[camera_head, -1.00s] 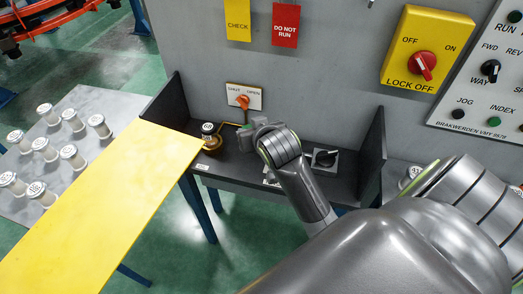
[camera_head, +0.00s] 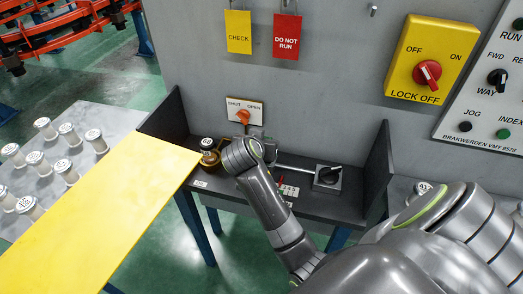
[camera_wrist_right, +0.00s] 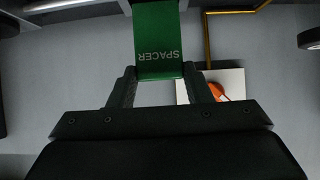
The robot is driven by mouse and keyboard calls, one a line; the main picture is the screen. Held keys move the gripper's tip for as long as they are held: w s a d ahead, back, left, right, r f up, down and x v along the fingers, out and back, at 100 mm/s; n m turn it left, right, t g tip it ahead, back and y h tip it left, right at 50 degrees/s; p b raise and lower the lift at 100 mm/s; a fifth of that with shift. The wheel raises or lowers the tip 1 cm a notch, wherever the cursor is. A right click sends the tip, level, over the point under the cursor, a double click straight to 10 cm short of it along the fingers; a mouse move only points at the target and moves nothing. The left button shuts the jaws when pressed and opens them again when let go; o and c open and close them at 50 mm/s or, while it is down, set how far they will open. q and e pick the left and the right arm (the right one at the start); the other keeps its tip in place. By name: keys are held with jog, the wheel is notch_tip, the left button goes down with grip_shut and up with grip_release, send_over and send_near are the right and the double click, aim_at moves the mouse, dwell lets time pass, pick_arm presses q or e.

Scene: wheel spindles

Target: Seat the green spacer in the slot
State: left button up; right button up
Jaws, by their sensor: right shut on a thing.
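The green spacer (camera_wrist_right: 159,40), lettered SPACER, is between the fingers of my right gripper (camera_wrist_right: 160,88) in the right wrist view. The gripper is shut on it. The lettering is upside down there, and the spacer's far end runs out of the top of the picture. Dark parts lie on both sides of that end. In the head view my right wrist hangs over the dark bench (camera_head: 345,212), left of its middle, and hides the spacer and most of the gripper. I cannot make out the slot. My left gripper is not in view.
A yellow panel (camera_head: 105,215) crosses the left foreground.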

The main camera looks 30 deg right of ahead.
jog(key=shift+f, duration=1.5)
jog(key=o, duration=1)
jog(key=shift+f, duration=0.1)
jog(key=shift+o, duration=0.2)
